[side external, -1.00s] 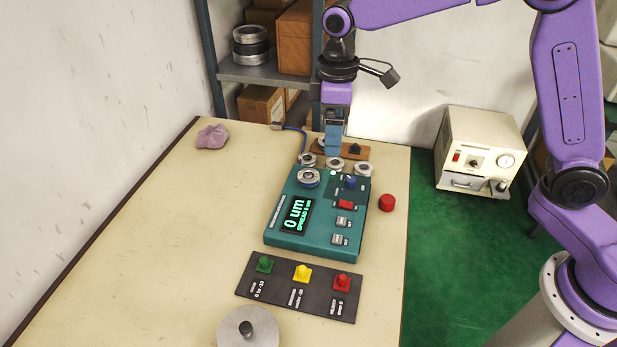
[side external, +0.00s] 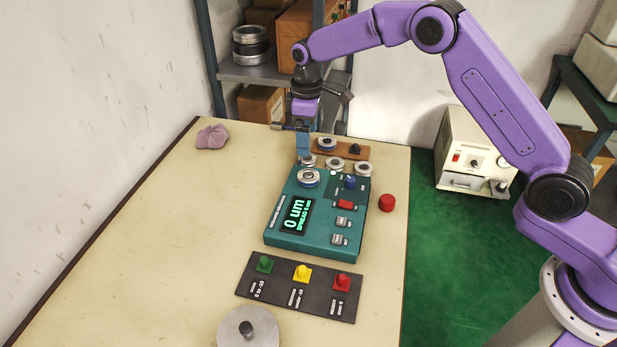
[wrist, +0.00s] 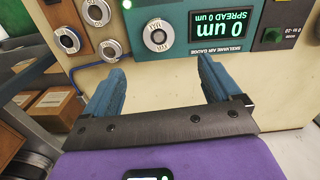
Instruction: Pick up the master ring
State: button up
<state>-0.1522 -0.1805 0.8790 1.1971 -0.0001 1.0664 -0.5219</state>
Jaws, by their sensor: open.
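No label that I can read marks the master ring. A silver ring with a dark blue band (side external: 327,143) sits on a brown wooden board (side external: 344,153) behind the teal gauge. Another silver ring (side external: 308,177) sits on the gauge's back left and also shows in the wrist view (wrist: 158,36). Three more rings stand in a row between board and gauge: left (side external: 309,160), middle (side external: 335,163) and right (side external: 363,168). My gripper (side external: 303,157) points down near the left ring of the row. In the wrist view the blue fingers (wrist: 157,68) are apart with nothing between them.
The teal gauge (side external: 278,237) has a lit display reading 0 um. A red button (side external: 387,203), a panel with coloured knobs (side external: 300,287) and a purple cloth (side external: 212,136) lie around.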

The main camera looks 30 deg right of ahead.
aim_at(308, 174)
notch_tip(308, 174, down, 12)
jog(key=shift+d+f, duration=0.1)
jog(key=shift+d, duration=0.05)
jog(key=c, duration=1.3)
jog(key=shift+c, duration=0.2)
jog(key=shift+r, duration=0.2)
